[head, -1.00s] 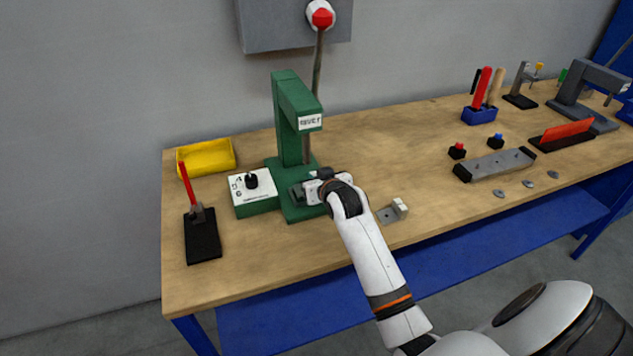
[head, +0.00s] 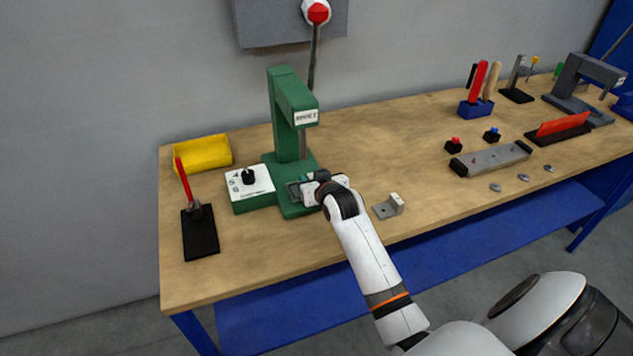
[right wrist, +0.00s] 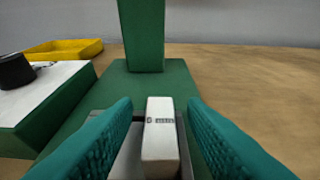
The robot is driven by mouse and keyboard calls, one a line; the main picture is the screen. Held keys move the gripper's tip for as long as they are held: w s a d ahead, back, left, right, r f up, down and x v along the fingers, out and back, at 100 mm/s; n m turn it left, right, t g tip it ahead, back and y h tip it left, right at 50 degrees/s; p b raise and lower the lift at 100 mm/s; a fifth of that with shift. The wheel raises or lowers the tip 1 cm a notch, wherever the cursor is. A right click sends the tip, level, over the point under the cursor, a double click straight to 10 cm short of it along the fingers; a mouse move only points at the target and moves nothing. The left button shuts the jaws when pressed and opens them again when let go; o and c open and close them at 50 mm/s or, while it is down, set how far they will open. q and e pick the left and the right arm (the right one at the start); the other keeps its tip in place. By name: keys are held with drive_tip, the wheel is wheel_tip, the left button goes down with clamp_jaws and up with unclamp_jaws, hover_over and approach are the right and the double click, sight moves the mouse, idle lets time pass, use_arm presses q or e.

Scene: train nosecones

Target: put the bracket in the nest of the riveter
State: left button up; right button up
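The green riveter (head: 283,125) stands on the bench at the left, with its base (head: 290,207) toward the front. My right gripper (head: 306,184) is low over this base. In the right wrist view its teal fingers (right wrist: 162,135) are open, one on each side of a bracket's pale labelled block (right wrist: 160,140), with small gaps. The bracket's grey plate (right wrist: 128,155) lies at the riveter's base, where the nest is; the fingers hide its edges, so I cannot tell how it is seated. Another grey bracket with a pale block (head: 389,207) lies on the bench to the right. My left gripper is not in view.
A white-topped control box (head: 250,187) adjoins the riveter's left side. A yellow bin (head: 203,153) and a black stand with a red handle (head: 200,232) are farther left. A grey bar fixture (head: 490,159) and tools stand at the right. The bench middle is mostly clear.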

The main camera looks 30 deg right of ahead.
drive_tip(key=v, duration=1.2)
drive_tip(key=shift+b, duration=0.3)
